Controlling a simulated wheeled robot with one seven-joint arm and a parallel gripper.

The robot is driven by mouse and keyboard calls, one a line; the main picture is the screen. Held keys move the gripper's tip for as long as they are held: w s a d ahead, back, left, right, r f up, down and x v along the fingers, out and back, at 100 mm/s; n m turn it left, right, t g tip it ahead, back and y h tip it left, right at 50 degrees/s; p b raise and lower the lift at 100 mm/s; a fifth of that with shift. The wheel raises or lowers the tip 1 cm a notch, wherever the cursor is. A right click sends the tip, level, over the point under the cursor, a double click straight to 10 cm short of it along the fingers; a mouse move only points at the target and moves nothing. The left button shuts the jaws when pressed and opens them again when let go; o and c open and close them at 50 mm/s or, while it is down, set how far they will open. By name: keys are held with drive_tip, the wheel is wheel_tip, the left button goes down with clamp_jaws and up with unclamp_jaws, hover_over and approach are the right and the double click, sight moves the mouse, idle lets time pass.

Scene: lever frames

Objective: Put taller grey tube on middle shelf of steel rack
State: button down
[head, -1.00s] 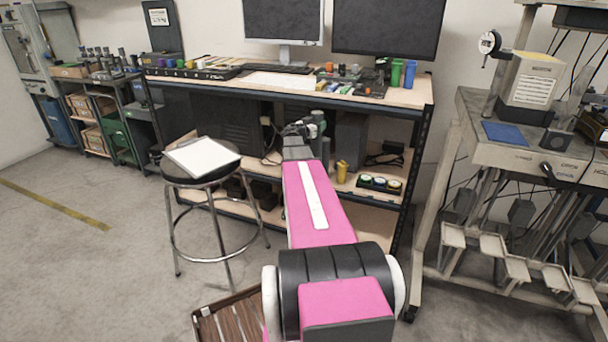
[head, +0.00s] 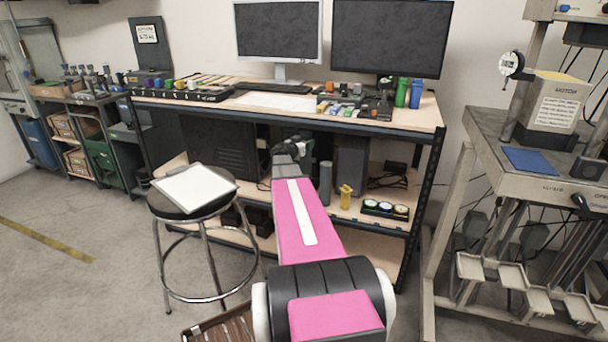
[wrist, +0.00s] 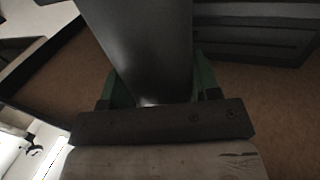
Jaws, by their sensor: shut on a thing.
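In the wrist view my gripper (wrist: 158,92) has its green fingers on both sides of a dark grey tube (wrist: 140,40), shut on it. The tube runs up out of the top of that view, so its full length does not show. In the head view my gripper (head: 302,149) is at the bench's under-space, mostly hidden behind my pink arm, and the held tube cannot be made out. A grey tube (head: 326,184) stands upright on the bench's lower shelf (head: 372,222), just right of my arm. I cannot tell which rack is the steel rack.
A yellow object (head: 345,197) and a tray of round dials (head: 385,209) are right of the standing tube. A stool (head: 190,213) with papers is left of my arm. The bench top (head: 410,118) is above. A grey metal stand (head: 445,235) is on the right.

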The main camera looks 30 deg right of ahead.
sight(302, 160)
drive_tip(key=shift+f, duration=3.9)
drive_tip(key=shift+c, duration=1.7)
unclamp_jaws()
drive_tip(key=shift+f, duration=0.1)
